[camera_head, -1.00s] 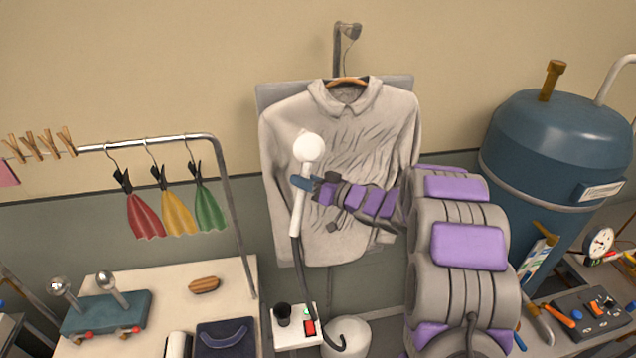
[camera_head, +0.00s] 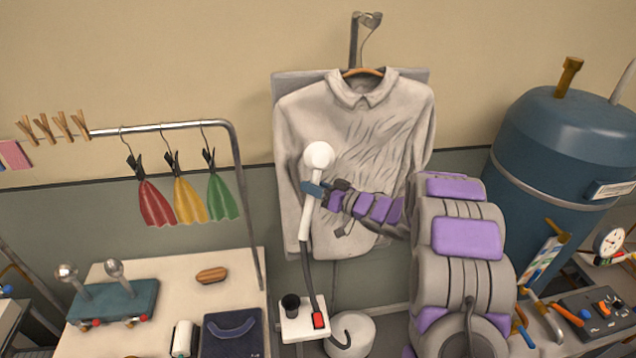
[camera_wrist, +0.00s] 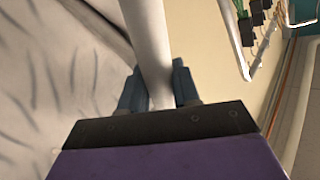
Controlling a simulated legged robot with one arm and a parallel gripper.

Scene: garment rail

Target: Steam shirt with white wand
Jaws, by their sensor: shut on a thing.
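A grey-white shirt (camera_head: 372,130) hangs on a wooden hanger from a hook on the wall, in front of a grey board. Dark creases run over its middle and right chest. My gripper (camera_head: 313,189) is shut on the handle of the white wand (camera_head: 307,215). The wand is upright, with its round white head (camera_head: 318,155) at the top, in front of the left side of the shirt. I cannot tell whether the head touches the cloth. In the wrist view the blue jaws (camera_wrist: 158,88) flank the white handle (camera_wrist: 147,40), and the creased shirt (camera_wrist: 55,75) fills the left.
A dark hose runs from the wand down to a white base (camera_head: 305,318) with a red switch. At left are a rail (camera_head: 170,125) with red, yellow and green cloths and a table (camera_head: 190,292). A blue tank (camera_head: 565,140) stands at right, beyond my arm.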

